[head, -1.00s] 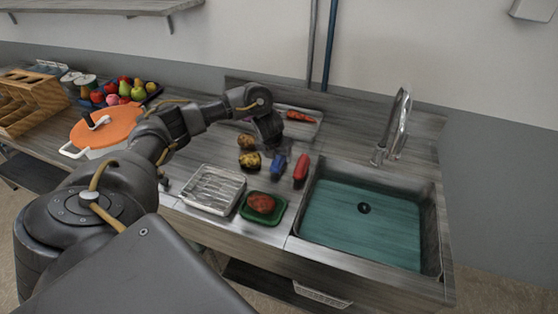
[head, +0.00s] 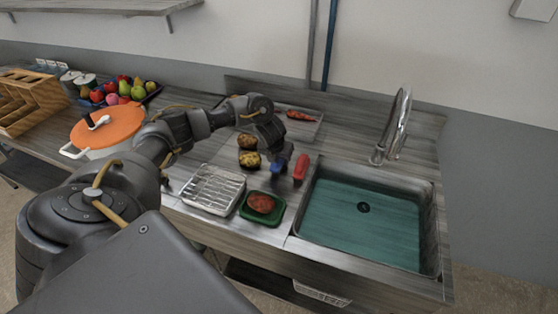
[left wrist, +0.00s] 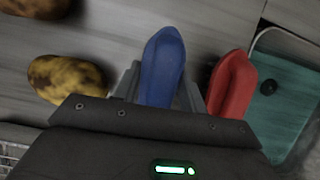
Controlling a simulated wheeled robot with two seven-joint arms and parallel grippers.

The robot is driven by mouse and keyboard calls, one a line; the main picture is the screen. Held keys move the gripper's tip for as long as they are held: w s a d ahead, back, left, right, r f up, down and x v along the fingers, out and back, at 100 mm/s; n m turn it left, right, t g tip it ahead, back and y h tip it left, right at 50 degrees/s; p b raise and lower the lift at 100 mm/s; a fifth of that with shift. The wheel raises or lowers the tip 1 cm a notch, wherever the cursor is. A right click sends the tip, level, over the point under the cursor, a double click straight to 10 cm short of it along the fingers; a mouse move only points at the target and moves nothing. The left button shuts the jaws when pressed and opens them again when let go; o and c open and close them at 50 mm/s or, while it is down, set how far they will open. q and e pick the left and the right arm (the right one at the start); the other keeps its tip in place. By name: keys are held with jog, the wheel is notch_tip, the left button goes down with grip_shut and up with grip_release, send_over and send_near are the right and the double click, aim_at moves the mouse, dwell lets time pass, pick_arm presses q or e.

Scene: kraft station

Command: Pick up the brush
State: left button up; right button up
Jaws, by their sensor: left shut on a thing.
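A blue long item (head: 278,167), which I take for the brush, stands out on the counter left of the sink. My left gripper (head: 281,157) reaches down over it from the back and is shut on it. In the left wrist view the blue brush (left wrist: 163,66) sits between the two fingers of my left gripper (left wrist: 157,88), lengthwise along the view. Its near end is hidden by the gripper body. I cannot tell whether it is clear of the counter. My right gripper is not in view.
A similar red item (head: 301,168) lies close to the right, also in the wrist view (left wrist: 232,84). Two potatoes (head: 249,159) lie to the left. A green tray (head: 247,213), a wire rack (head: 212,190) and the sink (head: 370,222) are nearby.

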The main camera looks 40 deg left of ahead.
pick_arm(q)
jog(key=shift+w+r+b, duration=0.1)
jog(key=shift+r+b, duration=0.35)
jog(key=shift+r, duration=0.15)
jog(key=v, duration=0.3)
jog(key=shift+a+r+b, duration=0.25)
jog(key=shift+r+b, duration=0.05)
jog(key=shift+b, duration=0.1)
jog(key=s+r, duration=0.1)
jog(key=s+r+p, duration=0.1)
jog(key=r, duration=0.1)
jog(key=s+r+p, duration=0.1)
jog(key=shift+s+a+r, duration=0.1)
jog(key=shift+a+r, duration=0.05)
jog(key=shift+r, duration=0.2)
jog(key=shift+s+a+r+p, duration=0.1)
jog(key=shift+s+r+p, duration=0.4)
jog(key=shift+s, duration=1.15)
jog(key=shift+s+a+r+p, duration=0.1)
jog(key=shift+s+r, duration=0.7)
jog(key=shift+s, duration=0.85)
jog(key=shift+s+r+p, duration=0.25)
jog(key=shift+s+r, duration=0.35)
jog(key=shift+s, duration=1.05)
